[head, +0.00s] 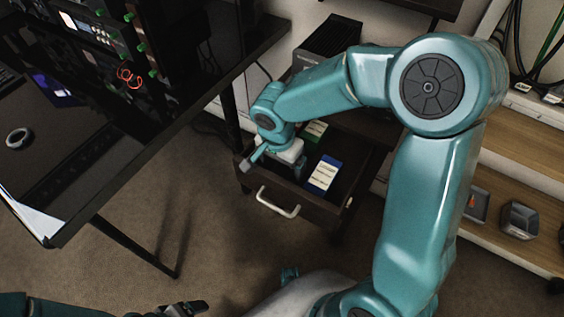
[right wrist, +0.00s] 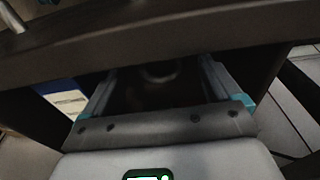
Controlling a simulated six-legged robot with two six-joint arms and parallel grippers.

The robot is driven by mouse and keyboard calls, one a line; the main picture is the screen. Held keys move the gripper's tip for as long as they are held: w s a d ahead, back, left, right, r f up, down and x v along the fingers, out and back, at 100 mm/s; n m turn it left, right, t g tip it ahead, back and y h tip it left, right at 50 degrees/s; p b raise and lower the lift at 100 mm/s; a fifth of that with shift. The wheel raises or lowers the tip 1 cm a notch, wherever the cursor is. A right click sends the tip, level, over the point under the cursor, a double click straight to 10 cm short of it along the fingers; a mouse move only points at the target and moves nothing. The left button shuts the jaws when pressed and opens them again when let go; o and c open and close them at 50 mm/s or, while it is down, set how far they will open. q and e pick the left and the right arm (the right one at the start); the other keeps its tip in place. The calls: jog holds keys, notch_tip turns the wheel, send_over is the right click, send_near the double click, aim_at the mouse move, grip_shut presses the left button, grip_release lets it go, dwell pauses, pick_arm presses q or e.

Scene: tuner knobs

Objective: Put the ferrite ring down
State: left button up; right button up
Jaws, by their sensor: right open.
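My right gripper (head: 297,172) reaches down into the open drawer (head: 262,188), its fingers partly hidden by the wrist. In the right wrist view, the gripper (right wrist: 163,82) has its fingers wide apart. A dark, rounded, ring-like shape, apparently the ferrite ring (right wrist: 160,75), shows faintly between the fingers, low in the drawer. It is too dim to tell whether it touches a finger. The drawer's dark wall crosses the top of that view. My left gripper (head: 186,308) is at the bottom edge of the head view, its jaws unclear.
The drawer's pale handle (head: 278,203) faces the front. A grey ring-shaped object (head: 17,138) lies on the desk at left. A shelf (head: 525,150) stands at right.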

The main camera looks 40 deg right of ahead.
notch_tip(320, 180, up, 11)
jog(key=a+p, duration=0.1)
jog(key=p, duration=0.1)
jog(key=shift+s+a+p, duration=0.15)
jog(key=shift+s+p, duration=0.15)
jog(key=shift+p, duration=0.05)
